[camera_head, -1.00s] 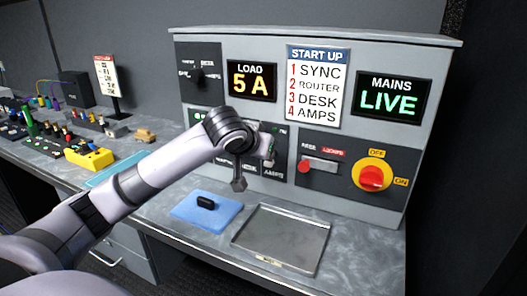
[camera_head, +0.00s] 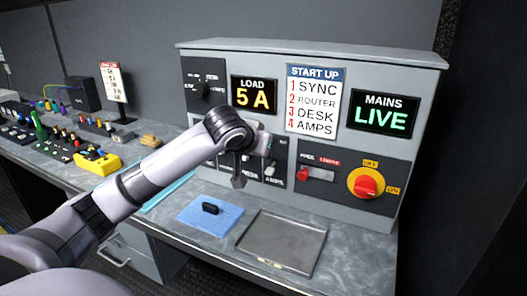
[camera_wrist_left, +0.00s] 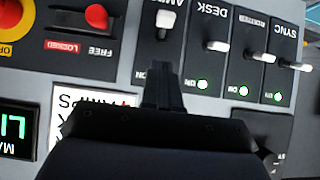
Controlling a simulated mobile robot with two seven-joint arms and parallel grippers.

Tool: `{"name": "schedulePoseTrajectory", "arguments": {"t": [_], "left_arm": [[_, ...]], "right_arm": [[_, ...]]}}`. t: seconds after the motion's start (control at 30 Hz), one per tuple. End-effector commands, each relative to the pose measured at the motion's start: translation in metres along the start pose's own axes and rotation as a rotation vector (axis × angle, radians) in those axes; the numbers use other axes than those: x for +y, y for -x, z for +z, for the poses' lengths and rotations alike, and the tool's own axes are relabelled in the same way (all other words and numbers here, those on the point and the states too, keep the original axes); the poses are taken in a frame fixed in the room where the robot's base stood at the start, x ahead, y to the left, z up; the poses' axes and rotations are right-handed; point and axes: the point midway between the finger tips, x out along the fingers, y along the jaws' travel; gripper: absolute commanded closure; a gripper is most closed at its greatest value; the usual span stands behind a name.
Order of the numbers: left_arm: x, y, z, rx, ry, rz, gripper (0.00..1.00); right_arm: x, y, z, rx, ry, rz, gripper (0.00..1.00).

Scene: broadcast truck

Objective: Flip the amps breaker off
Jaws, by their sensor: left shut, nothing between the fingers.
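The amps breaker (camera_wrist_left: 166,20) has a white lever and sits at the end of the breaker row in the upside-down wrist view. Its lever points up in that picture, away from the ON marking, unlike the sideways-looking levers of the desk (camera_wrist_left: 217,45), router (camera_wrist_left: 250,54) and sync (camera_wrist_left: 294,66) breakers. Those three have lit green lamps. In the head view the amps lever (camera_head: 271,168) shows just above its label. My left gripper (camera_wrist_left: 163,72) is shut and empty, its tips below the amps lever in the wrist picture. It covers the amps lamp area. My right gripper is out of view.
The load display (camera_head: 253,95) reads 5 A and the mains display (camera_head: 384,111) reads LIVE. A red lockout slider (camera_head: 316,174) and a red rotary switch (camera_head: 366,184) are to the right. A metal tray (camera_head: 283,243) and blue mat (camera_head: 201,222) lie below.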

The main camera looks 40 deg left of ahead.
Motion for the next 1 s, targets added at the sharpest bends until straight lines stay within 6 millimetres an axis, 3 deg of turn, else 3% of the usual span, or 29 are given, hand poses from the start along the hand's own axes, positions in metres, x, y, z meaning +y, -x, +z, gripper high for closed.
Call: {"name": "schedulePoseTrajectory", "arguments": {"t": [0.03, 0.6, 1.0], "left_arm": [[-0.002, 0.005, -0.010, 0.000, 0.002, 0.001, 1.00], [-0.002, 0.089, 0.014, 0.002, 0.000, 0.001, 1.00], [-0.002, 0.100, 0.016, 0.000, 0.000, 0.000, 1.00]], "right_arm": [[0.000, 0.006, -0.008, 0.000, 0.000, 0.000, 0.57], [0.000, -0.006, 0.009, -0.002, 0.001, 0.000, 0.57], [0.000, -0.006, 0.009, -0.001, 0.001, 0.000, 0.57]]}}
